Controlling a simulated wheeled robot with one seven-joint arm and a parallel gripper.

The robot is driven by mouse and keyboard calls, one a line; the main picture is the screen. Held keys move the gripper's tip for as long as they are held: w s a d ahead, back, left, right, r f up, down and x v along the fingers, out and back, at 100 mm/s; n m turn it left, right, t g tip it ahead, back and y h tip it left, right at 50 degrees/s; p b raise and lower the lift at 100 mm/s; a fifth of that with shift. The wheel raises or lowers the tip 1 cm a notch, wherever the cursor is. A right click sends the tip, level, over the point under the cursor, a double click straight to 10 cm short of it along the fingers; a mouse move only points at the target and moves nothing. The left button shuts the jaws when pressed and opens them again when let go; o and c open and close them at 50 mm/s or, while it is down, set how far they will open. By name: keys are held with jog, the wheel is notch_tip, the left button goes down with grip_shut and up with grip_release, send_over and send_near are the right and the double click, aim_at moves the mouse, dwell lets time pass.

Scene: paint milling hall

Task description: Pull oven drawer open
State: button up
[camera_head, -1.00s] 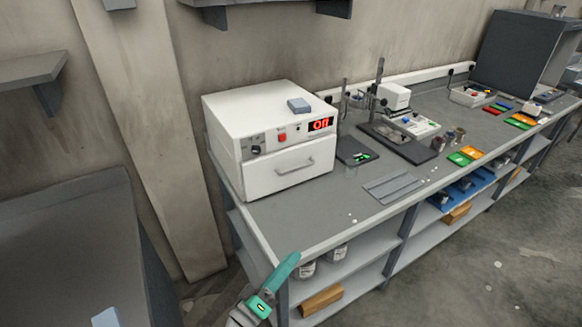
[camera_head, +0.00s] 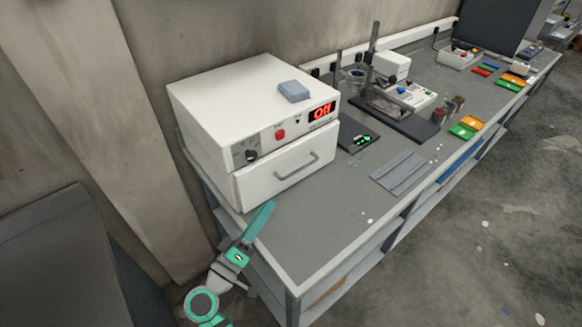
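The oven is a white box (camera_head: 225,103) on the left end of the workbench, with a red "Off" display on its front. Its white drawer (camera_head: 262,185) is below the control panel and looks shut, with a grey bar handle (camera_head: 297,170) across the front. My gripper (camera_head: 268,207) is teal and shows at the bottom, in front of and to the lower left of the handle, apart from it. I see its fingers nearly edge-on, so I cannot tell whether they are open or shut. Nothing shows in it.
The grey workbench (camera_head: 325,225) has clear top in front of the drawer. A black scale (camera_head: 352,137), a grey ridged plate (camera_head: 400,172) and lab devices stand to the right. A grey-blue block (camera_head: 294,91) lies on the oven. A dark cabinet (camera_head: 60,265) is at lower left.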

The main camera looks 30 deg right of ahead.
aim_at(298, 172)
jog(key=shift+s+d+f+x, duration=0.1)
jog(key=shift+f+x, duration=0.25)
jog(key=shift+x, duration=2.3)
jog(key=shift+s+d+f+x, duration=0.15)
jog(key=shift+f+x, duration=0.2)
jog(key=shift+x, duration=2.3)
jog(key=shift+d+f+x, duration=0.1)
jog(key=shift+f+x, duration=0.25)
jog(key=shift+x, duration=2.3)
grip_shut()
